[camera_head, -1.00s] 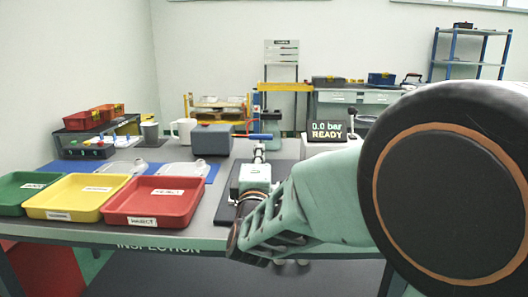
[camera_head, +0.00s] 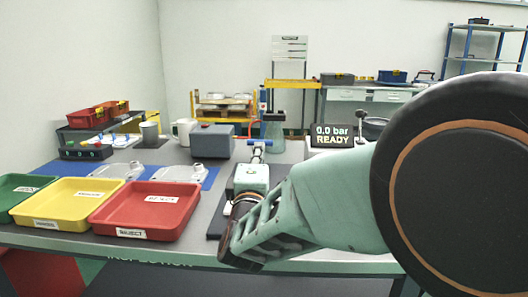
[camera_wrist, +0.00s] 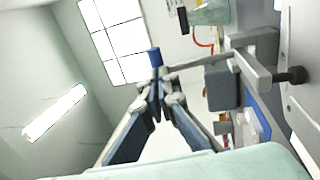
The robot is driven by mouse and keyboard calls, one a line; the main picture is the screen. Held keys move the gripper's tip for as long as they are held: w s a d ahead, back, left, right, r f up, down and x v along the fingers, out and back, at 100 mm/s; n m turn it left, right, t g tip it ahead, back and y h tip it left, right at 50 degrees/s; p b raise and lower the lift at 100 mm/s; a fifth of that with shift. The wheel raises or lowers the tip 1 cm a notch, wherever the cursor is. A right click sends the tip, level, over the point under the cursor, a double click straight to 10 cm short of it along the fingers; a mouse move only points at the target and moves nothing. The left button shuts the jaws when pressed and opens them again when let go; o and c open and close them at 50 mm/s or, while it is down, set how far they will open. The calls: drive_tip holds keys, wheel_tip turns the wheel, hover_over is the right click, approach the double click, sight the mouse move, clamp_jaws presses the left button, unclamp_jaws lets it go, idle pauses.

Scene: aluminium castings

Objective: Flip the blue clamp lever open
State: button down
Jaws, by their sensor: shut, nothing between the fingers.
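The blue clamp lever grip (camera_head: 258,142) shows in the head view as a short blue bar just beyond my fingertips. In the wrist view the blue grip (camera_wrist: 155,57) is at my fingertips, next to the end of a grey bar (camera_wrist: 205,61). My gripper (camera_head: 258,151) reaches away over the table; its fingers also show in the wrist view (camera_wrist: 158,78), tips together and empty. The tips are at or very near the grip; I cannot tell whether they touch. My gripper and arm hide most of the clamp in the head view.
Red (camera_head: 146,211), yellow (camera_head: 66,204) and green (camera_head: 18,192) trays stand left on the table.

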drive_tip(key=shift+r+p, duration=0.2)
drive_tip(key=shift+p, duration=0.2)
drive_tip(key=shift+w+r+p, duration=0.1)
drive_tip(key=shift+p, duration=0.25)
drive_tip(key=shift+w+p, duration=0.1)
drive_tip(key=shift+p, duration=0.2)
drive_tip(key=shift+g, duration=0.3)
